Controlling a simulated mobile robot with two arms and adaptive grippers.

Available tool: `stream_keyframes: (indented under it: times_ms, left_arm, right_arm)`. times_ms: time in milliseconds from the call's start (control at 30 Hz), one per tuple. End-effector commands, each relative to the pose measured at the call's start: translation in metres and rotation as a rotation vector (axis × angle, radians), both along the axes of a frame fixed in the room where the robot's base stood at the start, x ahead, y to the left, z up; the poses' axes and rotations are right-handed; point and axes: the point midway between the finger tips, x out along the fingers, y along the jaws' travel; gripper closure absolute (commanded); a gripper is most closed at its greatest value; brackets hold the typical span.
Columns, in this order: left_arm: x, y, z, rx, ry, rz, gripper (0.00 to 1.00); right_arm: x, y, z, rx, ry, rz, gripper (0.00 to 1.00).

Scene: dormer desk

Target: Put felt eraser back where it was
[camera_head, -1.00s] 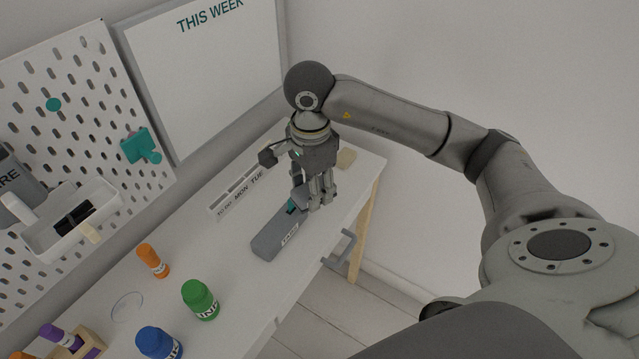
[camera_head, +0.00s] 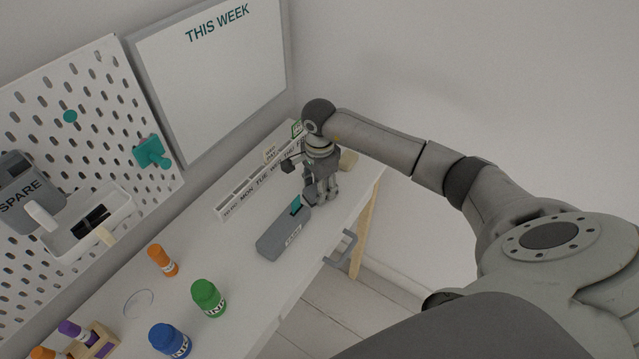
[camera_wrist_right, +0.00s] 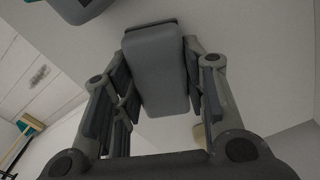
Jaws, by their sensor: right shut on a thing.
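The felt eraser appears as a grey block with a darker edge strip (camera_wrist_right: 158,70) in the right wrist view. My right gripper (camera_head: 322,198) is shut on it, with fingers along both sides. In the head view the gripper is low over the far part of the desk, just beyond the end of a long grey labelled case (camera_head: 278,238) with a teal part. The fingers mostly hide the eraser there, and I cannot tell whether it touches the desk. My left gripper is not in view.
A weekday strip (camera_head: 250,190) lies along the wall behind the gripper. Green (camera_head: 208,298), blue (camera_head: 168,340) and orange (camera_head: 162,260) bottles stand nearer. The desk's right edge has a grey handle (camera_head: 341,250).

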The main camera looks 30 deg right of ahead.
Motion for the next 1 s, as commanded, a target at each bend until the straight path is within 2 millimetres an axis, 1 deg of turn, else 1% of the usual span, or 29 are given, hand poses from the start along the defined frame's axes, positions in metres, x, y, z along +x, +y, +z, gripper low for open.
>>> stream_keyframes:
  times_ms: [300,333,500,833,867,933,1000]
  left_arm:
    - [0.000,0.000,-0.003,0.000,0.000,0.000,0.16]
    - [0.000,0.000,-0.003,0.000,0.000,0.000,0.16]
    - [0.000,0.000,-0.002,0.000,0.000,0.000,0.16]
    - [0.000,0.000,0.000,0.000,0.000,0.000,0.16]
    - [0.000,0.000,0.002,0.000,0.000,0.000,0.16]
    - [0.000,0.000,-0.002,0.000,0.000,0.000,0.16]
    - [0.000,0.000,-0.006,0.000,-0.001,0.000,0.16]
  right_arm:
    - [0.000,0.000,-0.004,0.000,-0.002,0.000,0.84]
    - [0.000,0.000,-0.004,0.000,-0.002,0.000,0.59]
    - [0.000,0.000,-0.003,0.000,-0.001,0.000,0.39]
    - [0.000,0.000,-0.001,0.001,-0.001,-0.001,0.39]
    - [0.000,0.000,0.001,0.001,-0.001,-0.001,0.39]
    - [0.001,0.000,0.006,0.000,-0.005,0.000,0.39]
    - [0.002,-0.001,0.017,-0.001,-0.007,0.000,0.39]
